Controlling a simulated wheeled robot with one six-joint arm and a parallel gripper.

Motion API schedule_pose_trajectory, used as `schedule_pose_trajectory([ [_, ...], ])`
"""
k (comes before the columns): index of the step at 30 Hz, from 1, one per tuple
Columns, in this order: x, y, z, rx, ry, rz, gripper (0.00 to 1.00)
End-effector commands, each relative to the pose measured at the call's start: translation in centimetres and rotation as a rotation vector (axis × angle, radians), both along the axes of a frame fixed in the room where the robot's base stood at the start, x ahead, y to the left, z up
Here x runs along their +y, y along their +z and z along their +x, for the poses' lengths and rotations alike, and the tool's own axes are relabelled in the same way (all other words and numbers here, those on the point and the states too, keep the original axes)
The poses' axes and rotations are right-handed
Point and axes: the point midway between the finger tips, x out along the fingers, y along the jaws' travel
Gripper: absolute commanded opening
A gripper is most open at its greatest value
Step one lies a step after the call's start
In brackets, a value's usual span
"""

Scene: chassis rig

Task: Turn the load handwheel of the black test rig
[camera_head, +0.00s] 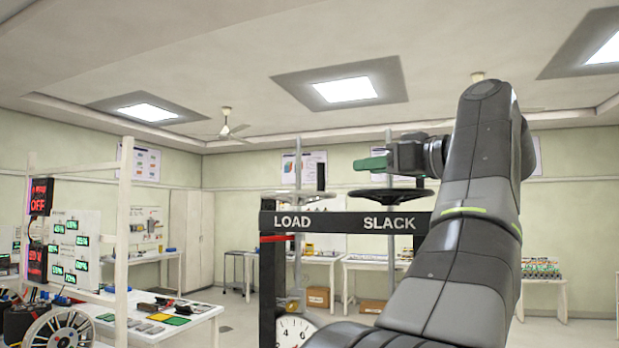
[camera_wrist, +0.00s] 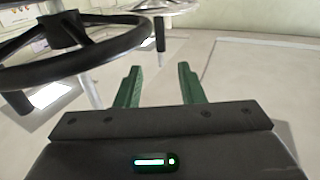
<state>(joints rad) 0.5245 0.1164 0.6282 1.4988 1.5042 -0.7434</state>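The black test rig (camera_head: 345,222) stands ahead, its top beam lettered LOAD at left and SLACK at right. A thin grey handwheel (camera_head: 298,195) sits above LOAD on an upright screw; a pale wheel, seemingly the same one, shows at the top of the wrist view (camera_wrist: 165,6), cut by the edge. A black handwheel (camera_head: 390,195) sits above SLACK and fills the left of the wrist view (camera_wrist: 105,52). My gripper (camera_head: 365,163) points left, appearing just above the black wheel in the head view. Its green fingers (camera_wrist: 157,86) are apart with nothing between them.
A red bar (camera_head: 279,239) and a dial gauge (camera_head: 294,331) are on the rig's left side. A white bench with displays and parts (camera_head: 160,325) stands at left. Further tables (camera_head: 375,264) and boxes line the back wall. Open air lies left of my fingertips.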

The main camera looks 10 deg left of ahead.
Motion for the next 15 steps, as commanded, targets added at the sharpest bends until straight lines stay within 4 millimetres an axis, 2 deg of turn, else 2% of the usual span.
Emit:
schedule_pose_trajectory([
  [5,0.7,0.1,0.5,0.002,0.003,0.0,0.35],
  [15,4.2,0.1,2.9,0.002,0.005,0.0,0.35],
])
